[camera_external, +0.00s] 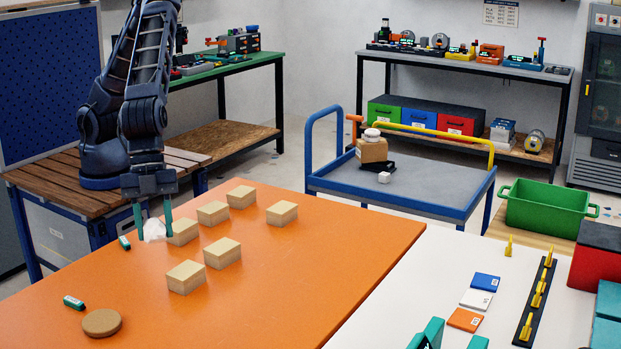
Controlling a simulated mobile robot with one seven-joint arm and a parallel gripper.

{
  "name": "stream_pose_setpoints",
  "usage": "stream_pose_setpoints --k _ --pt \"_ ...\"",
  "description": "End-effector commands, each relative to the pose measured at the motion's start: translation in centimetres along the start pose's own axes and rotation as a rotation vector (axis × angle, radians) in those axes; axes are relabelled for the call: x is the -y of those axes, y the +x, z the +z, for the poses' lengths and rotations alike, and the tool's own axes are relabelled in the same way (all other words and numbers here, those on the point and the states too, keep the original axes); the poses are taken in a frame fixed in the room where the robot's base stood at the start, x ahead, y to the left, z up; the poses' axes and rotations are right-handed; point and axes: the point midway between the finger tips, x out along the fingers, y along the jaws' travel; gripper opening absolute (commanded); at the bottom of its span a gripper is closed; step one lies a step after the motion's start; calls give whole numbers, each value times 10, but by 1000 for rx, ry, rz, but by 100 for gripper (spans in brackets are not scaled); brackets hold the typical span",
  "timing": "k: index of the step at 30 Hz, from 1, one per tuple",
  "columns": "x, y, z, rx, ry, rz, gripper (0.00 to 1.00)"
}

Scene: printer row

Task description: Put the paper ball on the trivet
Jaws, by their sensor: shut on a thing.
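The white crumpled paper ball (154,230) is at the left part of the orange table. My gripper (154,228) points down with its teal fingers on either side of the ball and is shut on it. The ball is at or just above the table top; I cannot tell which. A round brown cork disc, the trivet (102,322), lies flat near the table's front left, nearer the camera than my gripper. Nothing lies on it.
Several wooden blocks stand on the orange table (330,254); one block (182,231) is right beside my gripper. A small teal-and-white item (74,302) lies by the trivet, another (124,243) by the gripper. The table between ball and trivet looks mostly clear.

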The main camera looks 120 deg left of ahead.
Motion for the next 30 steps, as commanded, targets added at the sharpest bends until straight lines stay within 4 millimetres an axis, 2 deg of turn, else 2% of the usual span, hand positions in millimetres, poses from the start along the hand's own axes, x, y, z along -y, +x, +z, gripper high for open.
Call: stream_pose_setpoints --k 9,18,22,26,30 --pt "-72 -5 -5 7 60 7 20" --pt "-127 -18 -7 -3 96 13 20" --pt "-141 -22 -7 -8 104 16 20" --pt "-148 -24 -7 -11 107 16 20" --pt "-151 -11 -2 -10 108 18 20"
